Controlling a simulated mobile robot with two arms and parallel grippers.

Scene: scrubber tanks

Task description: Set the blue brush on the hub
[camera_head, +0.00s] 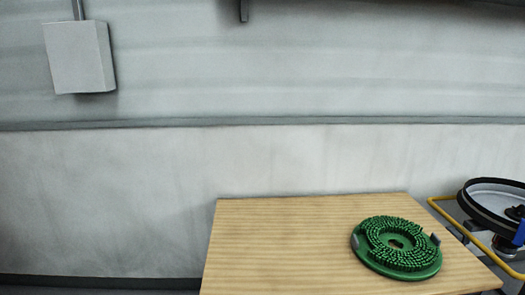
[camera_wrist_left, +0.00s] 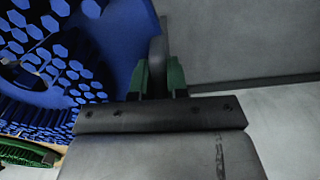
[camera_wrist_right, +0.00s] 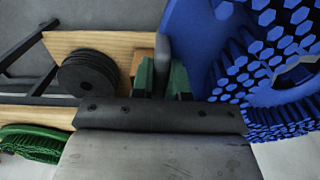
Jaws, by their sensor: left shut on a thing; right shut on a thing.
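The blue brush (camera_wrist_left: 75,60) is a large disc with hexagonal bristle tufts. My left gripper (camera_wrist_left: 158,76) is shut on a grey lug at its edge in the left wrist view. In the right wrist view the blue brush (camera_wrist_right: 265,70) lies to the right, and my right gripper (camera_wrist_right: 163,76) is shut on another grey lug at its edge. Neither gripper shows in the head view. A black round housing (camera_head: 488,207) stands at the right edge of the head view, cut off by the frame. A dark part at its middle may be the hub; I cannot tell.
A green brush (camera_head: 398,250) lies bristles up on a wooden table (camera_head: 270,240). A yellow rail (camera_head: 470,240) runs around the black housing. A small blue piece (camera_head: 520,232) shows at the frame edge. Dark stacked discs (camera_wrist_right: 95,75) lie by a wooden surface. A grey wall stands behind.

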